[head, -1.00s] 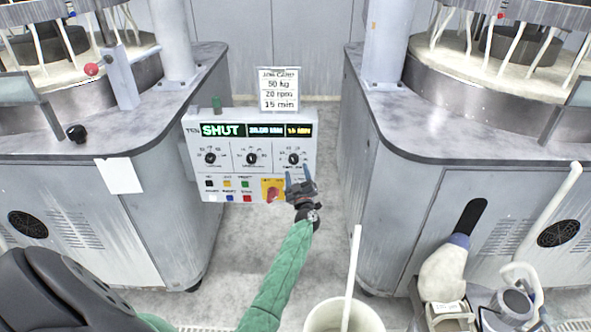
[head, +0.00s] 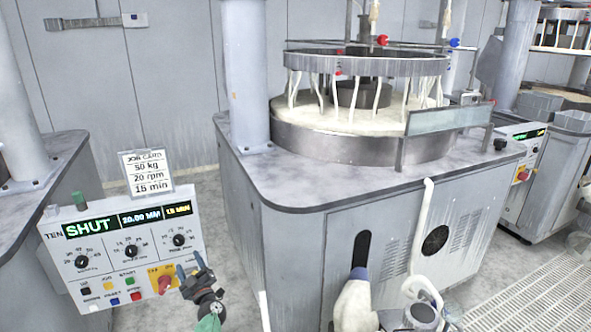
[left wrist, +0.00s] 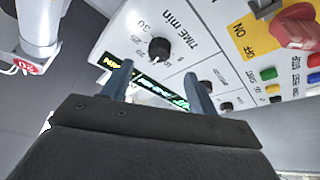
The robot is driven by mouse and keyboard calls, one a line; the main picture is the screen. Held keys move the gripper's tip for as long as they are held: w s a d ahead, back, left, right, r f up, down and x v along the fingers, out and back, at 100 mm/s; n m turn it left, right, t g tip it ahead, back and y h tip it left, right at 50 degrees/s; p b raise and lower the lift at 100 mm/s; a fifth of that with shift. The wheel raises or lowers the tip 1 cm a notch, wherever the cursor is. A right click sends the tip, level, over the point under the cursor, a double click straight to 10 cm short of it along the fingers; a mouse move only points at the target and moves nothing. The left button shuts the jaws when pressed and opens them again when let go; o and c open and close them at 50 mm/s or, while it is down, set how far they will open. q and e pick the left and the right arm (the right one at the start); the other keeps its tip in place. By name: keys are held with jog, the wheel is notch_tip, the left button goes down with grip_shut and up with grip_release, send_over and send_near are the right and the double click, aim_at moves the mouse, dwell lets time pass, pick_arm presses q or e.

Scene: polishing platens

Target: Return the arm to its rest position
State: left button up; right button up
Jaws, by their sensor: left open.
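My left gripper (head: 193,276) is open and empty in front of the lower right part of the control panel (head: 112,262). Its two blue-grey fingers also show in the left wrist view (left wrist: 160,88), pointing at the panel face near the time knob (left wrist: 159,50). I cannot tell whether a finger touches the panel. The panel display (head: 125,218) reads SHUT, 20.00 and 15 MIN. The red switch (head: 164,284) on its yellow plate is just left of the fingers; it shows in the left wrist view too (left wrist: 298,27). My right gripper is not in view.
A job card (head: 146,174) stands above the panel. A grey polishing machine (head: 330,215) with a round platen (head: 345,140) fills the middle. A white hose (head: 419,235) and a white sleeve-like thing (head: 356,306) are at its front. Another machine (head: 520,185) stands at right.

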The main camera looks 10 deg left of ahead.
pick_arm(q)
jog(key=w+d+f+m+t+h, duration=0.25)
jog(key=w+d+m+h, duration=0.2)
jog(key=h, duration=0.25)
jog(key=s+d+r+m+g+h, duration=0.25)
jog(key=d+m+h, duration=0.3)
jog(key=d, duration=0.35)
jog(key=s+d+r+m+g+h, duration=0.1)
jog(key=d+r+m+g+h, duration=0.2)
jog(key=d+h, duration=0.5)
jog(key=s+d+f+m+g+y, duration=0.1)
jog(key=s+d+f+g, duration=0.2)
jog(key=s, duration=1.4)
jog(key=s+d+f+m+g+y, duration=0.1)
jog(key=s+d+f+g, duration=0.3)
jog(key=s, duration=1.2)
jog(key=s+d+f+m+g+y, duration=0.1)
jog(key=s+d+f+m+g, duration=0.2)
jog(key=s, duration=1.4)
notch_tip(320, 180, down, 2)
jog(key=shift+s+d+f, duration=0.1)
jog(key=shift+s+d, duration=0.2)
jog(key=shift+d, duration=0.5)
